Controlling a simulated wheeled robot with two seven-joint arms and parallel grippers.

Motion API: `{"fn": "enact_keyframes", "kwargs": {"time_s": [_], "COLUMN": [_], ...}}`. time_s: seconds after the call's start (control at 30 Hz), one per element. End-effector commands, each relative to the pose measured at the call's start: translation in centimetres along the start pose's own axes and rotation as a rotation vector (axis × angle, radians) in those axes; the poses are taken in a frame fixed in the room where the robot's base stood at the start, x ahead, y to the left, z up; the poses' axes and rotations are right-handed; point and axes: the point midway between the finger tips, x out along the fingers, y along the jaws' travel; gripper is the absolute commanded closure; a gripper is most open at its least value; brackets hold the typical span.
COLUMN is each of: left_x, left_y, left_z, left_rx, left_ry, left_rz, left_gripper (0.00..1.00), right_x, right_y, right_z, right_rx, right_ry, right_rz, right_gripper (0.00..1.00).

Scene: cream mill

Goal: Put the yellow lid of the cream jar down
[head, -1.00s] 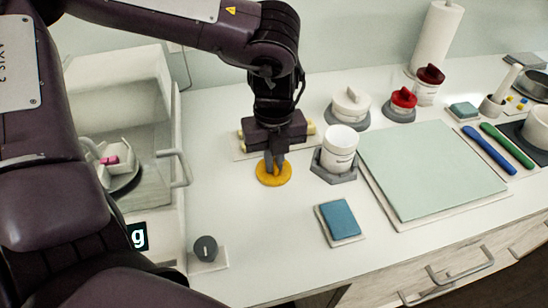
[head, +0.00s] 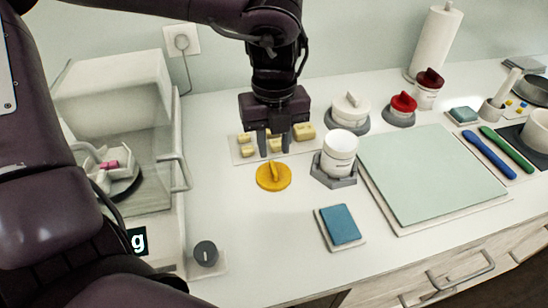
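The yellow lid (head: 273,177), a round disc with a raised grip bar, lies flat on the white worktop. It is left of the white cream jar (head: 339,150), which stands open in a grey hexagonal holder (head: 334,178). My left gripper (head: 273,147) is open and empty, above and slightly behind the lid, apart from it. My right gripper is not in view.
A pale tray with several cream-coloured blocks (head: 304,131) sits behind the gripper. A pale green mat (head: 430,170) lies to the right, a blue pad (head: 340,224) in front. A clear-sided balance (head: 150,150) stands left. White and red lidded jars stand behind.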

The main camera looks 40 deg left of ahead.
Motion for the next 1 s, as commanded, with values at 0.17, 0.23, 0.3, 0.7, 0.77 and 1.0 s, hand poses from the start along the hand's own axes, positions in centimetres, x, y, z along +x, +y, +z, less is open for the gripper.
{"fn": "enact_keyframes", "kwargs": {"time_s": [0.17,0.23,0.3,0.7,0.77,1.0], "left_x": [-3.7,-4.7,-5.4,-6.1,-6.1,-6.3], "left_y": [-0.1,0.0,0.0,0.0,0.0,0.0], "left_z": [0.0,0.1,0.0,0.0,0.0,0.0], "left_rx": [-0.001,0.000,0.000,0.001,0.000,0.001], "left_ry": [-0.003,-0.003,-0.002,0.001,0.001,0.001], "left_rz": [-0.003,0.000,0.000,0.001,0.001,0.000], "left_gripper": [0.70,0.70,0.70,0.70,0.70,0.70], "right_x": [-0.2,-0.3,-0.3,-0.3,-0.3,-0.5], "right_y": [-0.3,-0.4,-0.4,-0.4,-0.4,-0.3], "right_z": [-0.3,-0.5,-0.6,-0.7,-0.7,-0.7], "right_rx": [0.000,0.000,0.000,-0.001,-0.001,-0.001], "right_ry": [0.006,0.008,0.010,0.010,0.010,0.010], "right_rz": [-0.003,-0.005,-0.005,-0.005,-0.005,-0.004], "right_gripper": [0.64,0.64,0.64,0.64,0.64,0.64]}}
